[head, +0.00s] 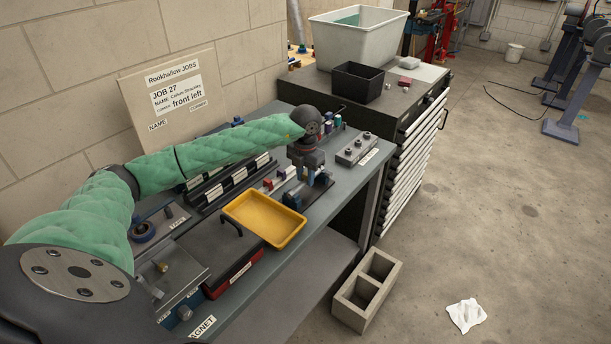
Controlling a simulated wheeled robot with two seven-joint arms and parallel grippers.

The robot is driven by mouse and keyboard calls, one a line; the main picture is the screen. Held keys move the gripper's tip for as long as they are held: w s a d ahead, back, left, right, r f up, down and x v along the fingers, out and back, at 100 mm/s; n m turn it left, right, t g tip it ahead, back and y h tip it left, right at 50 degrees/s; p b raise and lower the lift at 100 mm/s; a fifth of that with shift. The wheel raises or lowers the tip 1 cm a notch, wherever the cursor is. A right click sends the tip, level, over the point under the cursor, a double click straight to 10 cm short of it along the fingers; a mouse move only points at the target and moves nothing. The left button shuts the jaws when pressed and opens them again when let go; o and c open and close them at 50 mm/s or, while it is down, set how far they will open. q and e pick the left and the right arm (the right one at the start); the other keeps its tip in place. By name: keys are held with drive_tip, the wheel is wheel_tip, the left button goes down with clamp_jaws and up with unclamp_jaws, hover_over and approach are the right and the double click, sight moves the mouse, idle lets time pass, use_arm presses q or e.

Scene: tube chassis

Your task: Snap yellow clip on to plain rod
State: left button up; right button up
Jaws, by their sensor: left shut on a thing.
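My left gripper (311,176) is at the end of the green-sleeved arm and points down over the right part of the bench. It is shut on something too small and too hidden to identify. Just below it is a dark fixture with blue parts (293,199); I cannot tell whether the held thing touches it. I cannot make out the yellow clip or the plain rod. My right gripper is not in view.
A yellow tray (240,210) lies left of the gripper on the grey bench (343,190). A red toolbox (232,268), a labelled rack (226,183) and a grey block with knobs (357,150) stand around. A job board (180,125) leans behind. A drawer cabinet (411,160) adjoins.

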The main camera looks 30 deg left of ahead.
sight(306, 174)
use_arm(q)
drive_tip(key=shift+f, duration=0.2)
drive_tip(key=o, duration=1)
drive_tip(key=shift+r, duration=0.1)
wheel_tip(306, 174, up, 6)
drive_tip(key=b, duration=0.2)
drive_tip(key=shift+r+b, duration=0.15)
drive_tip(key=shift+b, duration=0.25)
drive_tip(key=shift+r, duration=0.7)
